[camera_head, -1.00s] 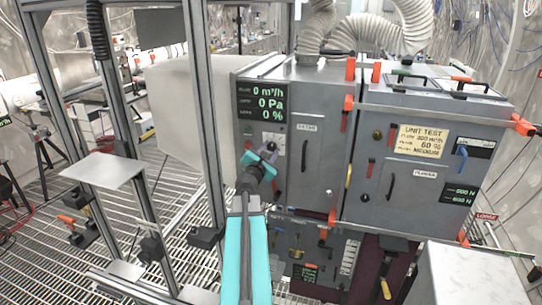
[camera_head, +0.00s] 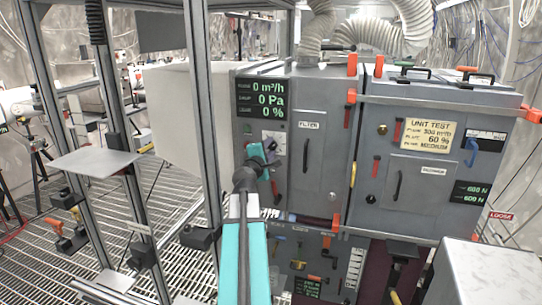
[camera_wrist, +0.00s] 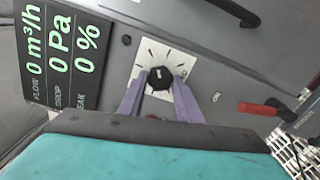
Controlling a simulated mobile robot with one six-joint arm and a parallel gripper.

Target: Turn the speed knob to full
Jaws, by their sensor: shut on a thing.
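The black speed knob (camera_wrist: 160,77) sits on a white dial plate (camera_wrist: 152,55) with dark tick marks, in the wrist view. My gripper (camera_wrist: 159,84) has its two purple fingers shut on the knob, one on each side. I cannot tell which mark the knob points to. In the head view my gripper (camera_head: 268,148) is against the left of the grey unit's front, and the knob is hidden behind it. The dial plate (camera_head: 273,137) shows partly there. The display (camera_head: 262,99) above reads 0 m³/h, 0 Pa and 0 %.
The filter door (camera_head: 318,160) with a black handle is right of my gripper. A metal frame post (camera_head: 208,120) stands close on the left.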

